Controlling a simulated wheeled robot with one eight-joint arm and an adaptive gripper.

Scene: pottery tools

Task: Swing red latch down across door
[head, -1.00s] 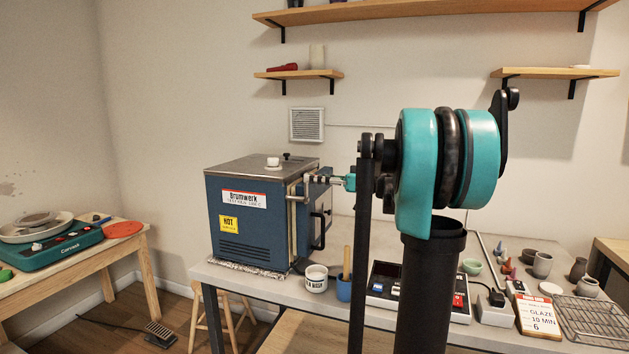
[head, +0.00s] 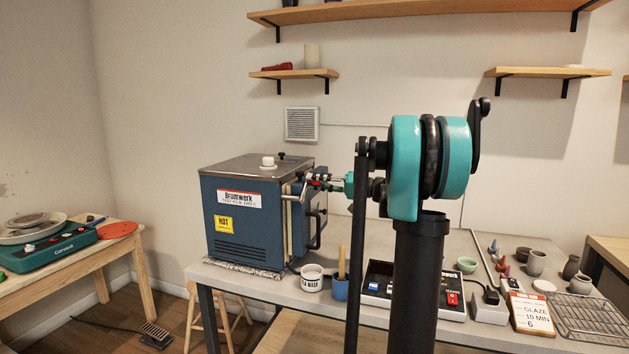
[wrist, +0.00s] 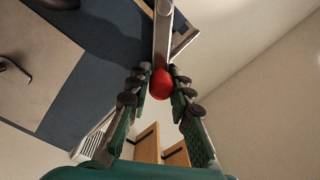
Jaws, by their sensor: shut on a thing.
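The blue kiln (head: 235,247) stands at the left end of the grey bench, its door side facing right. My gripper (head: 315,183) is at the upper part of that door side. In the wrist view, my gripper (wrist: 161,86) is shut on the red ball knob (wrist: 161,82) of the latch, one finger on each side. The knob sits at the end of a pale metal latch bar (wrist: 163,38), which runs up the picture from it. In the head view the latch is small and partly hidden by my fingers, so its exact angle is unclear.
A dark door handle (head: 319,229) sits below my gripper on the kiln. A vent (head: 301,124) is on the wall behind.

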